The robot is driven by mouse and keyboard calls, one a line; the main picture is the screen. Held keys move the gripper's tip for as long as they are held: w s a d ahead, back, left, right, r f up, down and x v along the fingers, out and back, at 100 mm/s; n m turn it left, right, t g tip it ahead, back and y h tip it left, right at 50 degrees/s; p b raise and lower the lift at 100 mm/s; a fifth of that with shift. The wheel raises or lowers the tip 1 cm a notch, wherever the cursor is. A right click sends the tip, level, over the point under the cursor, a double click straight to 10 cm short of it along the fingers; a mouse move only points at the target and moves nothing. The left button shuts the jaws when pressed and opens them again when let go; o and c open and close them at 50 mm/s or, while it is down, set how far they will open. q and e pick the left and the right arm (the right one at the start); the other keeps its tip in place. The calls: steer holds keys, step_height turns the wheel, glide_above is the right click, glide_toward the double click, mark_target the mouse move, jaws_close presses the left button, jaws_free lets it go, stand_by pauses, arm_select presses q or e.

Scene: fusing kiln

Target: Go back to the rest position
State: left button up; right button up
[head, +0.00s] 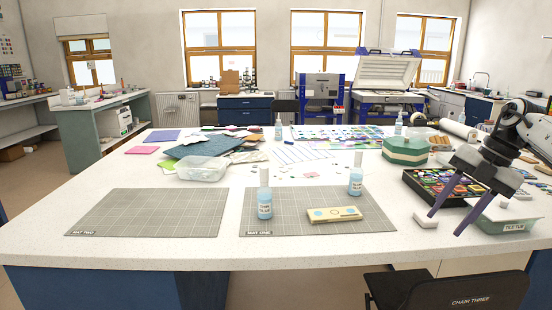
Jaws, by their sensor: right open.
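My right gripper (447,216) is open and empty. It comes in from the right and hangs over the right side of the white table, its two purple fingers spread apart and pointing down. It is in front of a tray of coloured glass pieces (421,190) and beside a clear tub labelled "TILE TUB" (487,225). A small white block (426,221) lies by the left fingertip; whether they touch is unclear. My left gripper is not in view.
Mat two (150,212) is bare. Mat one (290,222) bears two blue-liquid bottles (265,204) (356,182) and a cream tile (334,215). A clear container (201,170) and a green box (408,151) stand behind. Chair three (465,296) is at the front right.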

steer(key=s+a+f+m+t+y, duration=0.25)
steer(key=a+f+t+y, duration=0.45)
steer(key=a+f, duration=1.85)
steer(key=s+d+f+m+h, duration=0.3)
steer(key=s+d+f+m, duration=0.25)
steer(key=s, duration=0.55)
steer(key=s+d+f+m+h, duration=0.35)
steer(key=s+f+m, duration=0.3)
steer(key=s, duration=0.35)
steer(key=s+d+f+m+h, duration=0.3)
steer(key=s+d+f+m, duration=0.25)
steer(key=s, duration=0.55)
steer(key=w+a+r+m, duration=0.1)
steer(key=a+m, duration=0.4)
steer(key=a, duration=0.7)
steer(key=shift+w+a+r+y, duration=0.15)
steer(key=shift+a+y, duration=0.05)
steer(key=shift+y, duration=0.25)
